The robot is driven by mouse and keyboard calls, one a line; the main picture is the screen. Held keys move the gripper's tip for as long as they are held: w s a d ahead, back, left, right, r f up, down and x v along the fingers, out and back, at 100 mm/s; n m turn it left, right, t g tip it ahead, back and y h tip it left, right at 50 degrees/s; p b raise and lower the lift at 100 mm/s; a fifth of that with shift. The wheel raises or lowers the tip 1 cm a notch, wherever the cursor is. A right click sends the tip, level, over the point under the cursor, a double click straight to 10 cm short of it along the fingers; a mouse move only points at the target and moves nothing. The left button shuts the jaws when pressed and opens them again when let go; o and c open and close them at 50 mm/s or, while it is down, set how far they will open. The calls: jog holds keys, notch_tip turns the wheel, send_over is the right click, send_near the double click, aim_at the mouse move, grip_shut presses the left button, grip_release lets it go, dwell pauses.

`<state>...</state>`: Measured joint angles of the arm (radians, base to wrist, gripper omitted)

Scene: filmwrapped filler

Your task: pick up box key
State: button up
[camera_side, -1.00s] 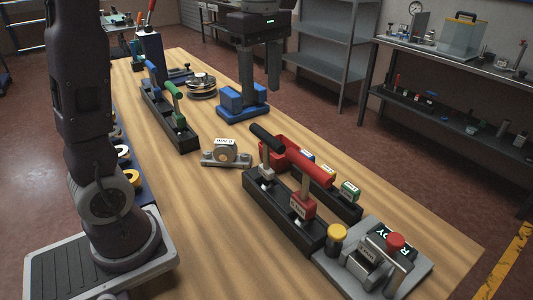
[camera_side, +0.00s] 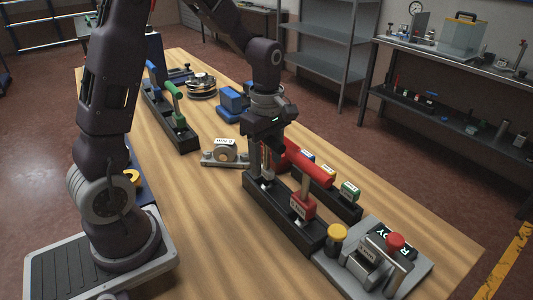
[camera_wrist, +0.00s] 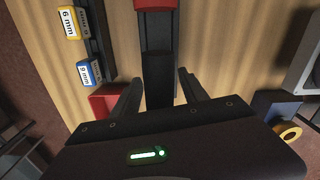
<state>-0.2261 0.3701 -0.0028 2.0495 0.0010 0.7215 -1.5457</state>
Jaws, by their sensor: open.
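Two T-shaped tools stand in a black rack (camera_side: 300,229), one with a red handle (camera_side: 320,172) and one with a black handle. I cannot tell for sure which is the box key. My gripper (camera_side: 268,155) is open, pointing down over the black-handled tool at the rack's far end and largely hiding that handle in the side view. In the wrist view the black handle (camera_wrist: 158,80) lies between my two open fingers (camera_wrist: 161,84), with a gap on each side. The red handle (camera_wrist: 156,5) shows beyond it at the top edge.
Behind the rack stands a second rack with labelled pieces, such as a 6 mm one (camera_wrist: 69,22) and a 9 mm one (camera_wrist: 89,72). A red block (camera_wrist: 104,99) is beside my left finger. A bearing block (camera_side: 224,152) stands to the left. A grey fixture (camera_side: 375,262) stands in front.

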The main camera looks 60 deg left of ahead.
grip_shut()
notch_tip(320, 180, up, 10)
jog(key=shift+r, duration=0.1)
dwell(0.5)
jog(key=w+a+f+n, duration=0.1)
jog(key=w+a, duration=0.1)
jog(key=a, duration=1.2)
jog(key=shift+w+a+f+n, duration=0.15)
jog(key=shift+a+f+n, duration=0.15)
jog(key=shift+a, duration=0.05)
